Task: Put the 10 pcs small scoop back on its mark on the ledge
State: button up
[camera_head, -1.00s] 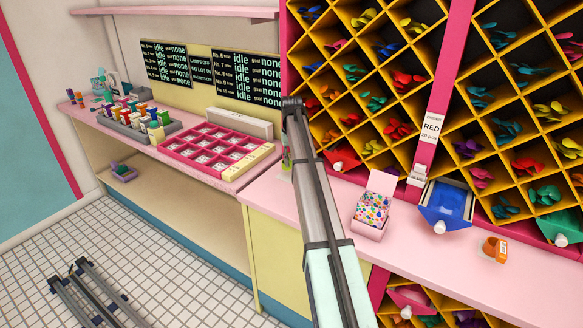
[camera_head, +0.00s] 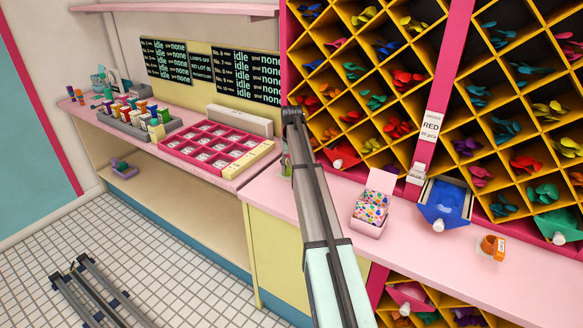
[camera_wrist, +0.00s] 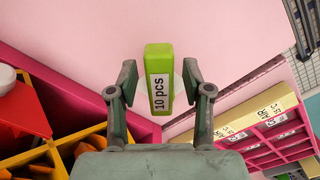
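The 10 pcs small scoop (camera_wrist: 159,95) shows in the wrist view as a bright green upright block with a white "10 pcs" label. It stands over the pink ledge (camera_wrist: 200,30). A pale round shape shows behind it; I cannot tell whether that is its bowl or a mark. My gripper (camera_wrist: 160,82) is open, with one finger on each side of the scoop and a gap visible on both sides. In the head view my arm hides the gripper, and a bit of green (camera_head: 286,164) shows beside the arm on the ledge.
A pink divided tray (camera_head: 212,148) lies left of the arm. Diamond shelves of balloons (camera_head: 400,80) rise behind the ledge.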

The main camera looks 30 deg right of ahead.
notch_tip(320, 180, up, 12)
jog(key=b, duration=0.3)
jog(key=shift+r, duration=0.15)
dwell(0.4)
